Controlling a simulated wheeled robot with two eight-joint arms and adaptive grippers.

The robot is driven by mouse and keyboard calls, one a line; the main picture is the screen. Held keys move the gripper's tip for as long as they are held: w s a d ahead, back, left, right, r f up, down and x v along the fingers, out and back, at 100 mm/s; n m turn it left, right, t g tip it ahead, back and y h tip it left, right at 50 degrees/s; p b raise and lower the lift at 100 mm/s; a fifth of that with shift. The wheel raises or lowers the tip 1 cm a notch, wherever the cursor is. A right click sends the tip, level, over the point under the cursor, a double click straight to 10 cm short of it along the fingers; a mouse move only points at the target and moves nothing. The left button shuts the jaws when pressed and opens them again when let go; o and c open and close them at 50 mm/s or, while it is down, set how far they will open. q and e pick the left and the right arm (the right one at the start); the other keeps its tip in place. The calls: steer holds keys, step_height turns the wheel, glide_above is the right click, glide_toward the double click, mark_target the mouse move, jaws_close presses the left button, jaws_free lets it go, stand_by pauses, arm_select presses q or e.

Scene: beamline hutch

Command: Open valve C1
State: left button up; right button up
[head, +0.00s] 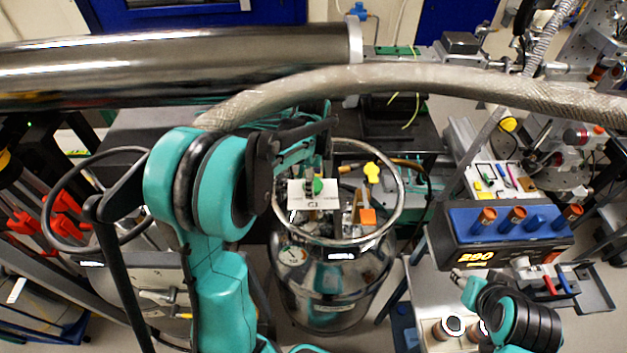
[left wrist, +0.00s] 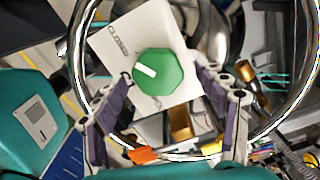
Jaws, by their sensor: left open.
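Valve C1 is a green knob (head: 317,186) on a white plate (head: 300,199) above a steel dewar. In the left wrist view the knob (left wrist: 165,78) has a white mark on its left side, slanting up and left. The plate (left wrist: 113,38) there reads CLOSED at upper left and C1 beside the knob; lettering below is partly covered. My left gripper (left wrist: 162,75) is open, its two fingers on either side of the knob; contact cannot be told. In the head view its arm hides part of it. My right arm shows at the lower right; its fingers are not clear.
A steel ring (head: 402,205) circles the dewar top (head: 335,290). A yellow knob (head: 372,172) and an orange block (head: 368,216) sit inside it. A braided hose (head: 440,78) arches above. A blue-black box (head: 520,240) stands at the right.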

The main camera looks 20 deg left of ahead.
arm_select(q)
steer(key=shift+f, duration=0.2)
steer(key=shift+s+d, duration=0.1)
steer(key=shift+s, duration=0.05)
steer(key=c, duration=1.2)
steer(key=shift+o, duration=0.2)
